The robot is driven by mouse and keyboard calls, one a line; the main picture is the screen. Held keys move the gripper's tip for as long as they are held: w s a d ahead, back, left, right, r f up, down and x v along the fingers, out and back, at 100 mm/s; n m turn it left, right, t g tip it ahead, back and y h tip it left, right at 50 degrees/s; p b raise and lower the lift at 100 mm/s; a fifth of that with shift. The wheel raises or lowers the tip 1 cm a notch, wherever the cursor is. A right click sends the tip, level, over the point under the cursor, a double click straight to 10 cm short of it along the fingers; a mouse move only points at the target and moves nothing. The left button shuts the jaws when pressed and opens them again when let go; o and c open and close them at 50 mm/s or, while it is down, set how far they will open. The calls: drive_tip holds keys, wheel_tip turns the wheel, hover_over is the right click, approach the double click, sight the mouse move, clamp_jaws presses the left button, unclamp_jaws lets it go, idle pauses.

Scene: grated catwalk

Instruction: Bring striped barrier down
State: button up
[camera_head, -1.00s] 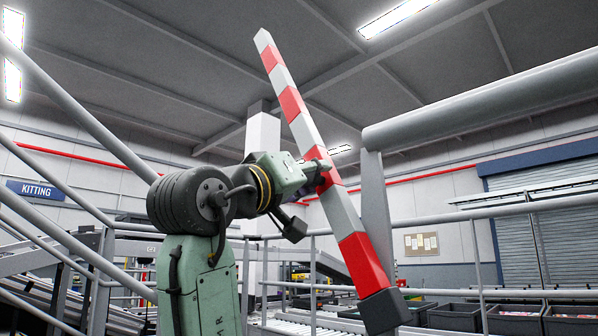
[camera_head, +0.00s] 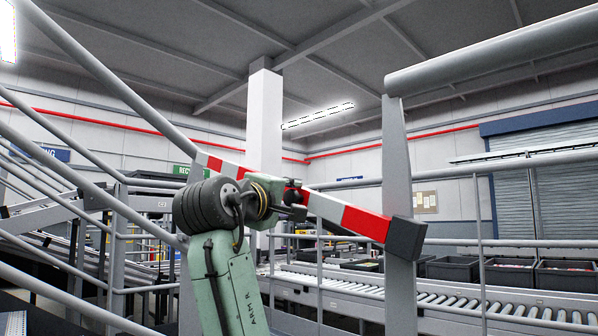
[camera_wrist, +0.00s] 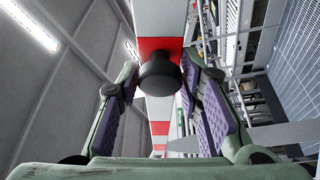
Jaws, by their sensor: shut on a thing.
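The red and white striped barrier (camera_head: 363,220) slopes gently in the head view, its left part higher and its dark end block (camera_head: 406,238) lower at the right. My arm hides part of its middle. My gripper (camera_head: 292,199) is at the barrier's middle, in front of it. In the wrist view the barrier (camera_wrist: 159,106) runs lengthwise behind a dark round knob (camera_wrist: 159,72). My gripper (camera_wrist: 160,85) has its purple-padded fingers on both sides of this knob, shut on it.
A grey post (camera_head: 397,170) stands by the barrier's block end. Grey railings (camera_head: 90,215) slope along the left. A roller conveyor (camera_head: 470,305) and several dark bins (camera_head: 510,273) lie beyond at the right. A white column (camera_head: 264,125) stands behind.

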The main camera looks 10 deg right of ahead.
wheel_tip(320, 180, down, 7)
drive_tip(key=n+g+b, duration=0.1)
drive_tip(key=n, duration=0.2)
drive_tip(key=shift+w+a+f+n+y+b, duration=0.2)
drive_tip(key=shift+w+a+n+y+b, duration=0.15)
drive_tip(key=shift+w+n, duration=0.1)
drive_tip(key=shift+f, duration=0.15)
drive_tip(key=o, duration=1)
drive_tip(key=shift+o, duration=0.2)
drive_tip(key=v, duration=1.2)
